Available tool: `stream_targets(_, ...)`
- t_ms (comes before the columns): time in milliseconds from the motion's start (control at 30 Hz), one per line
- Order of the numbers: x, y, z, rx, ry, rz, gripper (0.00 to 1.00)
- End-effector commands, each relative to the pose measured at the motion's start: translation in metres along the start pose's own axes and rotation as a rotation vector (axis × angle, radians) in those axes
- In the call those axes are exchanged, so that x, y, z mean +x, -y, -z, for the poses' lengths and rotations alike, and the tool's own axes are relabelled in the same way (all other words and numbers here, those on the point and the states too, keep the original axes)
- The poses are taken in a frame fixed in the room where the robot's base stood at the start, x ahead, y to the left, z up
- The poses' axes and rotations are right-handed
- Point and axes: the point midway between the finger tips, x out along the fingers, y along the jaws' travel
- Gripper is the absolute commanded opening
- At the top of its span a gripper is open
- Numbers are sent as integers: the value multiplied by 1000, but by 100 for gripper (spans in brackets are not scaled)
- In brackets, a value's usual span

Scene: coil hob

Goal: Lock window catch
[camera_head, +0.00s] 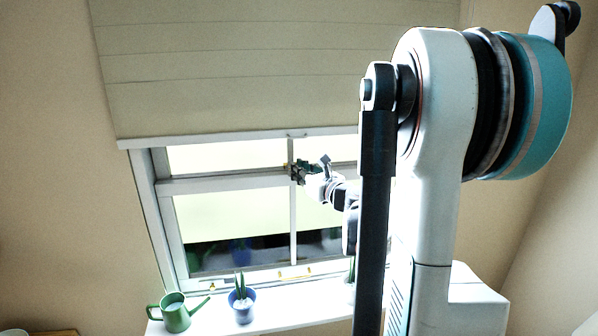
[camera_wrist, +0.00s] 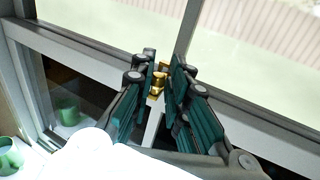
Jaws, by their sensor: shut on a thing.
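The window catch (camera_wrist: 157,84) is a small brass piece on the white meeting rail of the sash window (camera_head: 225,183). In the wrist view it sits between the fingertips of my gripper (camera_wrist: 161,76). The dark green fingers are closed in on it from both sides. In the head view my gripper (camera_head: 298,171) is at the middle of the rail, by the vertical bar. The catch is mostly hidden there by the fingers, and I cannot tell its lever's angle.
A cream blind (camera_head: 270,70) hangs over the upper window. On the sill (camera_head: 275,318) stand a green watering can (camera_head: 175,313) and a blue plant pot (camera_head: 242,305). Another plant (camera_head: 351,275) is partly behind my arm. The space in front of the left panes is clear.

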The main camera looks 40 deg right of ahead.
Motion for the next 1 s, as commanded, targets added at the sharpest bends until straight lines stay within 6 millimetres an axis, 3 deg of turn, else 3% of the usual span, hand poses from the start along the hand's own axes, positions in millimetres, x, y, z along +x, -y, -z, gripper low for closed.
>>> stream_targets(367,-2,14,2,2,1,-190,0)
stream_targets(1000,6,49,1,1,0,-775,0)
